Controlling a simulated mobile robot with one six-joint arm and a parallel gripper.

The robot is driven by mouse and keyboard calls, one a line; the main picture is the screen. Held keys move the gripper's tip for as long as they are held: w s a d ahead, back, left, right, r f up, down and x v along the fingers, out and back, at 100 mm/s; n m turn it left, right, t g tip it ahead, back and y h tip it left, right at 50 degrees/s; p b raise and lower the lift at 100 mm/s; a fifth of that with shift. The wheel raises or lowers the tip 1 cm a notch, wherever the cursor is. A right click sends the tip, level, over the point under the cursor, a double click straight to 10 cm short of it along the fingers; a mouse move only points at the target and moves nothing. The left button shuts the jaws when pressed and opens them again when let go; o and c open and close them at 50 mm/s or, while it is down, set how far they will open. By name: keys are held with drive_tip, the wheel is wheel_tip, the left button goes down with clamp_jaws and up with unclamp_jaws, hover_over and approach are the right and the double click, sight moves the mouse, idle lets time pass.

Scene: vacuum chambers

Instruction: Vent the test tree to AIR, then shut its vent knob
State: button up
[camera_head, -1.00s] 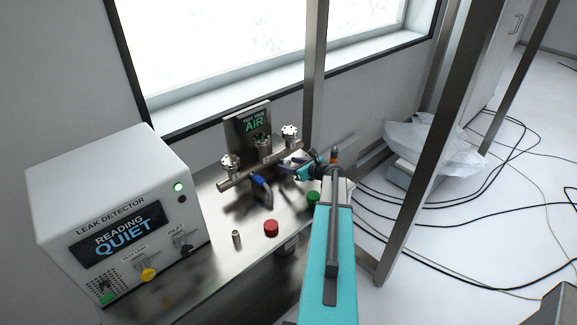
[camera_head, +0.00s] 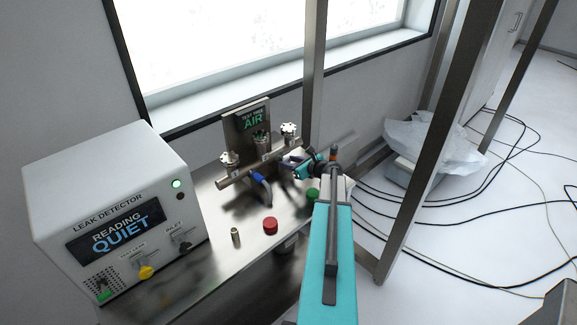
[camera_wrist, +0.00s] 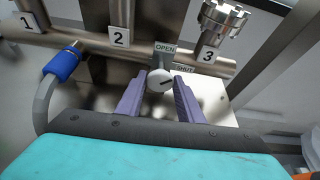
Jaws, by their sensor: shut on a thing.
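The test tree (camera_head: 236,177) is a metal pipe with ports; its sign (camera_head: 252,117) reads "TEST TREE AIR", with AIR in green. In the wrist view the pipe (camera_wrist: 90,42) carries tags 1, 2 and 3. The vent knob (camera_wrist: 160,82) is a round grey knob between tags 2 and 3, with an OPEN label above it and a SHUT label to its right. The line on its face lies near sideways, tilted up to the right. My gripper (camera_wrist: 160,94) is shut on the knob, one purple finger on each side. In the head view my gripper (camera_head: 289,162) is at the tree's right end, its fingertips partly hidden.
The leak detector (camera_head: 120,215) stands left of the tree and reads QUIET. A red cap (camera_head: 270,226), a small brass cylinder (camera_head: 235,236) and a green cap (camera_head: 313,194) are on the bench. A blue-handled hose fitting (camera_wrist: 62,64) is left of the fingers. A metal post (camera_head: 315,70) stands behind the arm.

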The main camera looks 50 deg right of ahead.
drive_tip(key=shift+a+f+b, duration=0.15)
drive_tip(key=shift+b, duration=0.15)
drive_tip(key=n+h+b, duration=0.1)
drive_tip(key=b, duration=0.3)
drive_tip(key=shift+w+a+f+n, duration=0.1)
drive_tip(key=shift+a+n, duration=0.05)
drive_tip(key=shift+n, duration=0.25)
drive_tip(key=n+h+b, duration=0.2)
drive_tip(key=b, duration=0.6)
drive_tip(key=shift+n+b, duration=0.3)
drive_tip(key=shift+n, duration=0.1)
drive_tip(key=n+h+b, duration=0.1)
drive_tip(key=b, duration=0.3)
drive_tip(key=shift+a, duration=0.1)
drive_tip(key=shift+n+t+b, duration=0.3)
drive_tip(key=shift+n+b, duration=0.1)
drive_tip(key=shift+b, duration=0.15)
drive_tip(key=shift+w+r+h+b, duration=0.1)
drive_tip(key=shift+r+h+b, duration=0.15)
drive_tip(key=shift+b, duration=0.4)
drive_tip(key=o, duration=1.1)
drive_tip(key=shift+f, duration=0.1)
drive_tip(key=shift+c, duration=0.2)
